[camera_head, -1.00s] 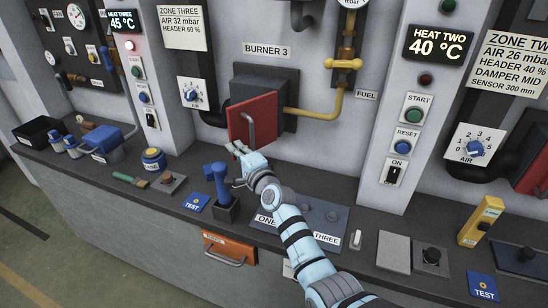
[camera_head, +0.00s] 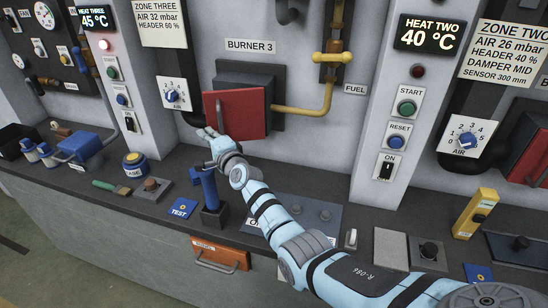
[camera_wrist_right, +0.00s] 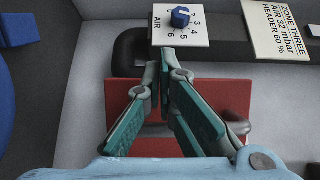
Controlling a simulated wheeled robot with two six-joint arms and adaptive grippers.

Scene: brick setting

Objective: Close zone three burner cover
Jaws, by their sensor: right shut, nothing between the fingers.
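The zone three burner cover is a red plate (camera_head: 242,113) on the dark housing (camera_head: 268,80) under the BURNER 3 label. It stands at an angle, with its left side out from the housing. A grey bar handle (camera_head: 219,115) shows near its left side. My right gripper (camera_head: 207,133) is at the cover's lower left corner; whether it touches cannot be told. In the right wrist view its fingers (camera_wrist_right: 168,58) are shut and empty, and the red cover (camera_wrist_right: 232,95) shows behind them. My left gripper is not in view.
A yellow fuel pipe (camera_head: 305,112) runs right of the cover. An air dial (camera_head: 171,96) is on the wall to the left.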

